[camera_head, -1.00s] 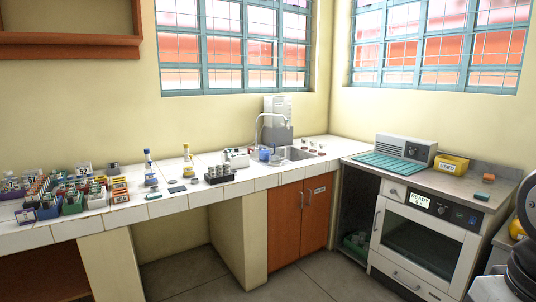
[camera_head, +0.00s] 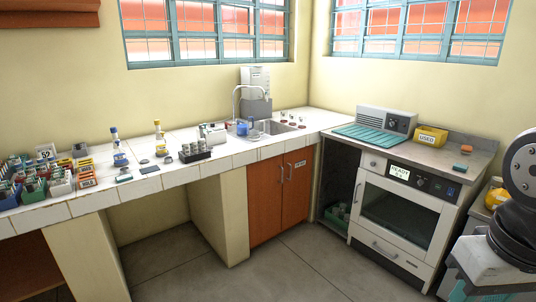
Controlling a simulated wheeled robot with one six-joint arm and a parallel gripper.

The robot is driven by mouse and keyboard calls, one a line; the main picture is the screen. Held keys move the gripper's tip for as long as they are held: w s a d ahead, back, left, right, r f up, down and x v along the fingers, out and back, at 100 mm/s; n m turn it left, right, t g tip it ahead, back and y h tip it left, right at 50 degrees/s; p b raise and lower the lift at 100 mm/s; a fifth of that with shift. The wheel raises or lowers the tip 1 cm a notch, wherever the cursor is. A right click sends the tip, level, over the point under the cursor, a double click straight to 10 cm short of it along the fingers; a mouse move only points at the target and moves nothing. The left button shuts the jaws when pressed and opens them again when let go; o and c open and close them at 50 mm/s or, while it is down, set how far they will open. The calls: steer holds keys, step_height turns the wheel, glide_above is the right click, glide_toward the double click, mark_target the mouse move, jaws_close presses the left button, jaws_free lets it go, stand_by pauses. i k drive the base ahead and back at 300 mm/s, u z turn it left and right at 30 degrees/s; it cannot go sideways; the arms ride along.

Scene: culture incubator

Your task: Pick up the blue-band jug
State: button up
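No jug with a blue band can be made out for certain at this size. A slim bottle with blue parts (camera_head: 118,148) stands upright on the white tiled counter (camera_head: 215,167). A similar bottle with yellow parts (camera_head: 160,140) stands to its right. A small blue vessel (camera_head: 242,128) stands beside the sink (camera_head: 271,127); its band, if any, is too small to tell. My gripper is out of view; only part of my arm (camera_head: 518,190) shows at the right edge, far from these things.
Racks of tubes (camera_head: 40,180) crowd the counter's left end, and a dark tube rack (camera_head: 194,152) stands mid-counter. An oven-like unit (camera_head: 400,215) marked READY stands at right. A yellow USED box (camera_head: 430,136) sits on its worktop. The floor (camera_head: 270,270) in front is clear.

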mark_target(241, 128)
steer(key=z, duration=0.3)
steer(key=i, duration=2.1)
steer(key=u, duration=0.2)
steer(key=i, duration=1.95)
steer(key=u, duration=1.15)
steer(key=i, duration=0.8)
steer(key=u, duration=0.25)
